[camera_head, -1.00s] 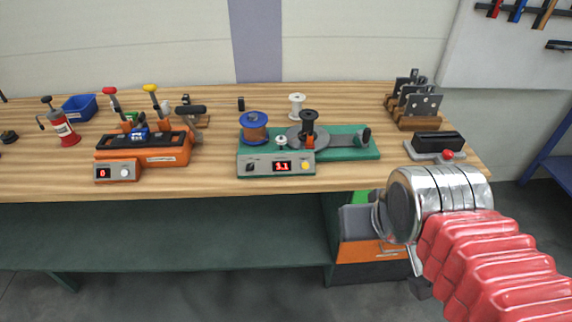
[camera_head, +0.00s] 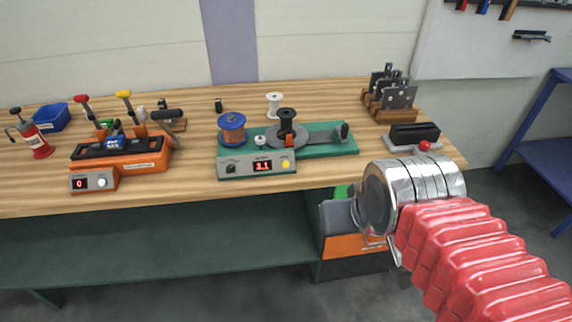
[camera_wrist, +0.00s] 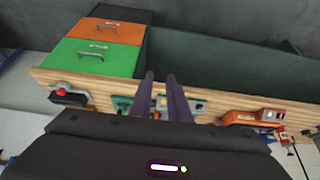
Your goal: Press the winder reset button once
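The winder (camera_head: 345,150) is a green-based machine with a blue-flanged copper spool (camera_head: 231,128) and a black spool on a grey disc. Its grey front panel (camera_head: 240,170) carries a dark knob, a red display reading 3.1 and a round yellow button (camera_head: 285,164). No label on the button is legible. My gripper is hidden behind my wrist in the head view. In the wrist view, my gripper (camera_wrist: 160,76) shows two dark fingers with a narrow gap, nothing visible held between them. They point across the bench edge and partly cover the winder (camera_wrist: 188,105), apart from the button.
An orange machine (camera_head: 135,157) with a display reading 0 stands left of the winder. A black block with a red knob (camera_head: 424,145) sits near the bench's right end. Drawers (camera_head: 345,246) stand under the bench. The wooden strip before the winder is clear.

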